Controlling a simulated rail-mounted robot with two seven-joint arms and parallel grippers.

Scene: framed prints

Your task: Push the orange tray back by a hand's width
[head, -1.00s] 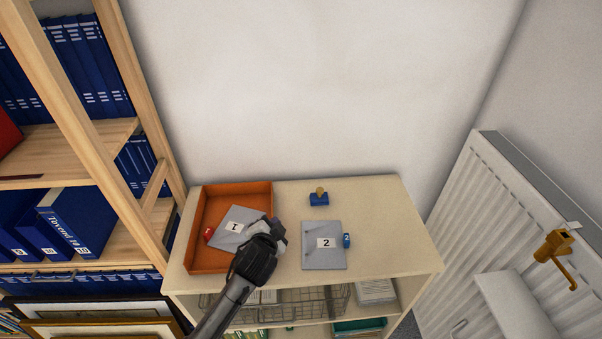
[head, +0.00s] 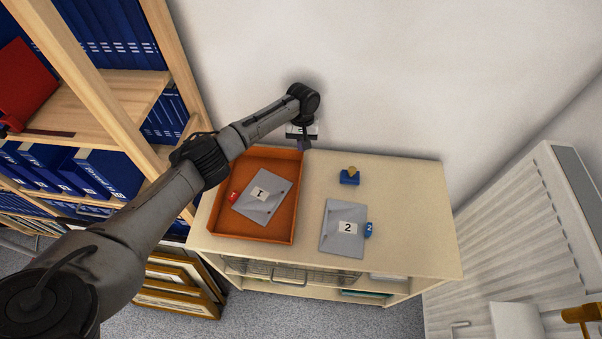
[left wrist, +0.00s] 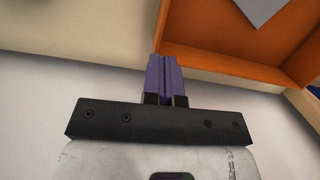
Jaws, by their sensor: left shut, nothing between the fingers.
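The orange tray (head: 267,230) lies on the left of the cabinet top. In it are a grey plate marked 1 (head: 275,207) and a small red object (head: 234,197). My left gripper (head: 304,147) is shut and empty at the tray's back right corner, close to the wall. In the left wrist view the purple fingers (left wrist: 165,62) lie together, beside the corner of the orange tray (left wrist: 205,61). I cannot tell whether they touch it. My left arm passes over the tray's back left part and hides some of it. My right gripper is not in view.
A grey plate marked 2 (head: 334,240), a blue piece (head: 369,230) and a blue stamp-like object (head: 349,177) stand right of the tray. A wooden shelf with blue binders (head: 92,180) is at left, a radiator (head: 520,235) at right. The cabinet top's right side is clear.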

